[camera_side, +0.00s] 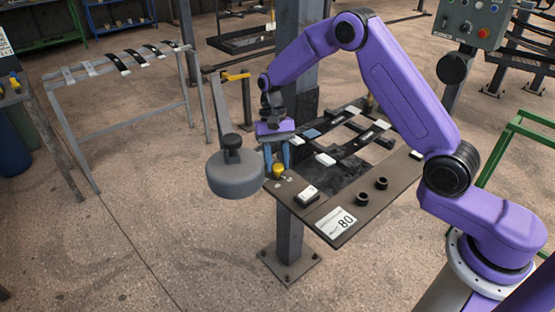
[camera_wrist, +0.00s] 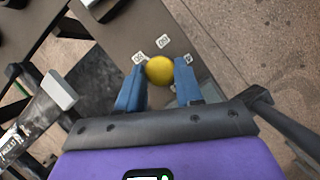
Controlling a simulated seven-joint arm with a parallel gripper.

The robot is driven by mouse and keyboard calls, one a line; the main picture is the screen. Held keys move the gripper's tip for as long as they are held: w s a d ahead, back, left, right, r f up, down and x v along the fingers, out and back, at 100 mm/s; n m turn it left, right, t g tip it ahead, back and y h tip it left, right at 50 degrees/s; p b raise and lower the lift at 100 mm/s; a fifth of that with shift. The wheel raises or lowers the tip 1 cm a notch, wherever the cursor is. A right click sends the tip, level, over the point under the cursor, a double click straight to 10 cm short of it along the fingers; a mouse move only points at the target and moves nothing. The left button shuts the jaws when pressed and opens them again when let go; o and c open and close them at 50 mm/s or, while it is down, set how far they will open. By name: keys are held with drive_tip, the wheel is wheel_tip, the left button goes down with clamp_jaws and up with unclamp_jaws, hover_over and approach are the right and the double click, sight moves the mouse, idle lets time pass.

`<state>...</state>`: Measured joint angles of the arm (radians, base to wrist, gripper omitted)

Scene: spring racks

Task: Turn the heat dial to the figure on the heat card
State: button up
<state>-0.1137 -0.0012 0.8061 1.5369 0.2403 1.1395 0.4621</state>
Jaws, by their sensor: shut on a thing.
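The heat dial is a small yellow knob (camera_side: 278,170) near the left corner of the grey-brown panel (camera_side: 375,212). My gripper (camera_side: 277,158) is above it with its blue fingers pointing down. In the wrist view the round yellow knob (camera_wrist: 159,70) sits between the two blue fingertips, and the gripper is shut on it. Small white labels with figures (camera_wrist: 163,41) lie around the knob, too small to read surely. The heat card (camera_side: 338,223) is white, shows 80, and lies at the panel's front edge. Any pointer on the knob is not visible.
A white switch box (camera_side: 307,195) and two black round knobs (camera_side: 371,191) are on the panel. A grey round part on an arm (camera_side: 235,175) hangs close left of my gripper. Dark slats with white pieces (camera_side: 355,135) lie behind.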

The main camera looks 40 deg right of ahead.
drive_tip(key=shift+a+n+h, duration=0.1)
drive_tip(key=shift+n+h, duration=0.4)
drive_tip(key=shift+n, duration=0.7)
drive_tip(key=o, duration=1)
drive_tip(key=shift+o, duration=0.2)
drive_tip(key=v, duration=1.7)
drive_tip(key=shift+w+r, duration=0.15)
drive_tip(key=shift+w, duration=0.2)
